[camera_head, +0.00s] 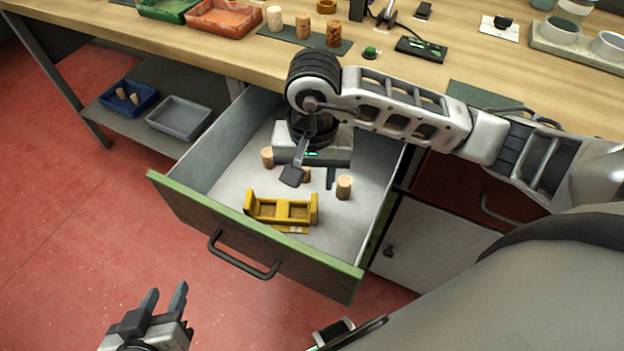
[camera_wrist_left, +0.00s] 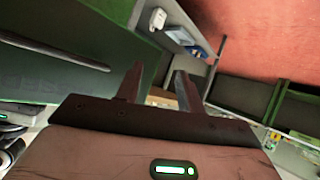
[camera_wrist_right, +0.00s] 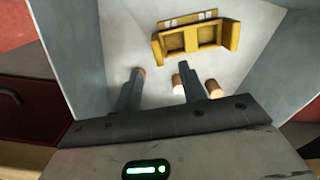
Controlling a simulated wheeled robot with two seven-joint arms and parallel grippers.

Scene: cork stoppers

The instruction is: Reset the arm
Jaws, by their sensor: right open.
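My right gripper (camera_head: 311,177) hangs over the open drawer (camera_head: 225,215), pointing down. In the right wrist view its fingers (camera_wrist_right: 158,82) are apart with nothing between them. Three corks stand in the drawer near it: one (camera_head: 267,157) on the left, one (camera_head: 306,175) partly hidden behind the gripper, one (camera_head: 343,187) on the right. A yellow two-pocket holder (camera_head: 283,209) lies toward the drawer's front; it also shows in the right wrist view (camera_wrist_right: 204,37). My left gripper (camera_head: 164,298) is open and empty, low in front of the drawer; its fingers show apart in the left wrist view (camera_wrist_left: 158,88).
The wooden worktop (camera_head: 185,45) above the drawer holds a red tray (camera_head: 224,17), several corks on a dark mat (camera_head: 295,36), and a small black device (camera_head: 420,49). A lower shelf at left carries a blue bin (camera_head: 128,97) and a grey bin (camera_head: 180,117). The drawer walls surround my right gripper.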

